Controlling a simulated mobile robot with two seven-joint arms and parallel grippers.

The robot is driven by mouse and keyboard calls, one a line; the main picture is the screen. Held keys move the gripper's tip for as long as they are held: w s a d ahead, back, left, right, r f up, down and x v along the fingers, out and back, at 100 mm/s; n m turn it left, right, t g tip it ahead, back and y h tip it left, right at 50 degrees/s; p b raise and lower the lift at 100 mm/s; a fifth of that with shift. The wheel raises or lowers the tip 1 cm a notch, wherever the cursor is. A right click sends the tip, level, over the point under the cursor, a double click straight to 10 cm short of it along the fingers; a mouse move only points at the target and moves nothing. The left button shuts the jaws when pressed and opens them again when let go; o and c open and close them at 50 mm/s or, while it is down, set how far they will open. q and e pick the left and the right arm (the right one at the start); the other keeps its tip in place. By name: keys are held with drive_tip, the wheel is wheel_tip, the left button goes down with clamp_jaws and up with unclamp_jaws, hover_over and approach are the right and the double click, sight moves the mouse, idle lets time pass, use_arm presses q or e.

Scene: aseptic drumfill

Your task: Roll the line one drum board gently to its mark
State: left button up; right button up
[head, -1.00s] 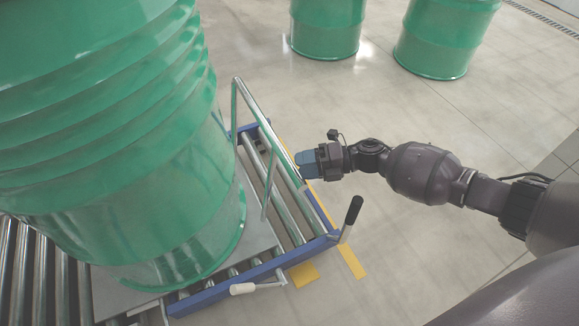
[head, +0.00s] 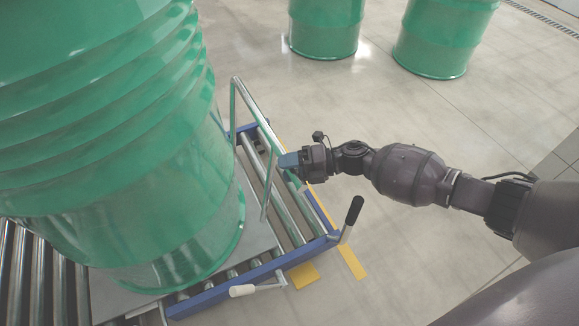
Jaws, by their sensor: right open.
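A large green drum (head: 130,150) stands upright on a grey board (head: 258,238), which rests on the roller conveyor. The board carries a tubular metal handle frame (head: 236,105) on its right side. The conveyor's end section has a blue frame (head: 215,295) and bare rollers (head: 290,212) to the right of the board. My right gripper (head: 283,160) is at the upper bar of the handle frame, its fingertips close to or touching the bar. The jaws are open; contact is hard to tell. My left gripper is not in view.
A black-gripped lever (head: 353,211) and a white-handled crank (head: 243,290) stick out from the frame's near end. Yellow floor marks (head: 303,275) lie beside it. Two more green drums (head: 325,28) (head: 440,40) stand on the open floor behind.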

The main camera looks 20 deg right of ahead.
drive_tip(key=shift+c, duration=0.2)
clamp_jaws()
drive_tip(key=shift+a, duration=0.25)
